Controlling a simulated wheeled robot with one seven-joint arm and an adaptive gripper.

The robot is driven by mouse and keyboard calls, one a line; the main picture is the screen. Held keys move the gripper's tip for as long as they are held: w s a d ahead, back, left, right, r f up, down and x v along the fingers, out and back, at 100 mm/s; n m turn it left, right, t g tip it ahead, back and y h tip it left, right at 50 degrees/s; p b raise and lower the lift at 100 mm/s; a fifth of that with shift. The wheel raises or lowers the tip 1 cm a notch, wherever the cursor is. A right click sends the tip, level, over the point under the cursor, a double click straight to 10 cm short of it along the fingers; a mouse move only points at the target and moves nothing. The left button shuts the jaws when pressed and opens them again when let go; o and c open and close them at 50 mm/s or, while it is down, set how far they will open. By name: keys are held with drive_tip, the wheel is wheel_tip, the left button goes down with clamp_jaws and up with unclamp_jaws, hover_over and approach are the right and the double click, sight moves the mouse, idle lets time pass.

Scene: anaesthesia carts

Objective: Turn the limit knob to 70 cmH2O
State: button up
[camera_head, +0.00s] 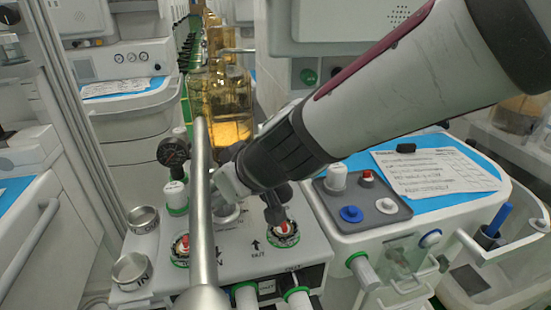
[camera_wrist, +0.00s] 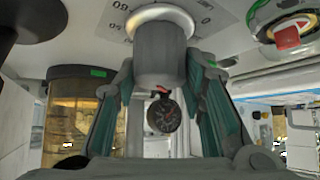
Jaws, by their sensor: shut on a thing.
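The limit knob (camera_wrist: 162,55) is a grey cylinder on a pale ring, seen in the wrist view at the top middle. Parts of a printed scale show on the panel around it, upside down, with a "60" readable. Its pointer is not clear, so I cannot tell its setting. My gripper (camera_wrist: 162,68) has one finger on each side of the knob and is shut on it. In the head view my gripper (camera_head: 233,188) is low over the panel (camera_head: 258,268). There the knob is mostly hidden behind the gripper and a metal pole.
A metal pole (camera_head: 204,220) stands in front of the gripper. A black pressure gauge (camera_head: 173,152) is to the left; red-and-green dials (camera_head: 283,232) flank the gripper. Two metal ports (camera_head: 131,269) sit at the left edge. A tray with knobs (camera_head: 362,200) and a paper sheet (camera_head: 435,172) lie right.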

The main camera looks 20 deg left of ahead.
idle(0.3)
drive_tip(key=o, duration=1.2)
drive_tip(key=v, duration=1.2)
